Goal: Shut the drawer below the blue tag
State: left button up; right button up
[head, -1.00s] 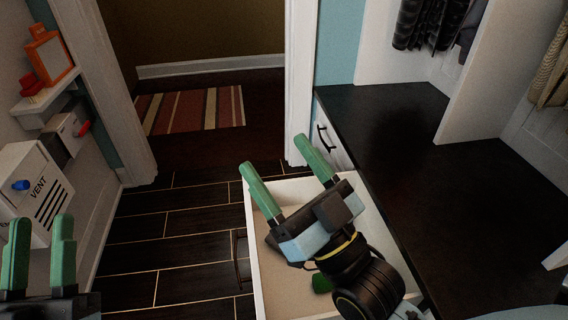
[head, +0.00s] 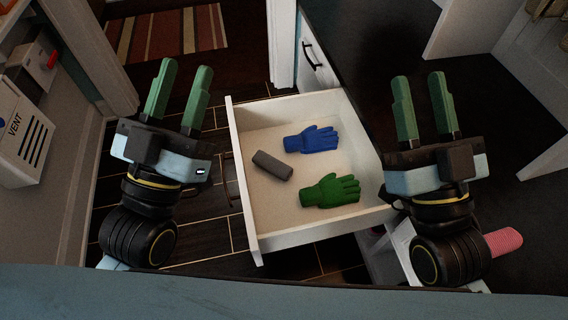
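A white drawer (head: 236,160) stands pulled out from the dark-topped bench, its front panel with a dark handle facing left. In it lie a blue glove (head: 313,140), a green glove (head: 331,191) and a grey cylinder (head: 272,165). I see no blue tag in this view. My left gripper (head: 181,68) is open and empty, to the left of the drawer's front panel, over the floor. My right gripper (head: 420,77) is open and empty, to the right of the drawer, over the bench top.
Another drawer front (head: 318,62) with a dark handle sits shut in the bench farther back. A pink ribbed roll (head: 503,242) shows at the right beside my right arm. A vent box (head: 22,133) is on the left wall. Dark tiled floor lies left of the drawer.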

aim_at(276, 219)
jog(key=z, duration=0.5)
jog(key=k, duration=1.75)
jog(key=u, duration=0.6)
jog(key=i, duration=1.7)
jog(key=z, duration=0.3)
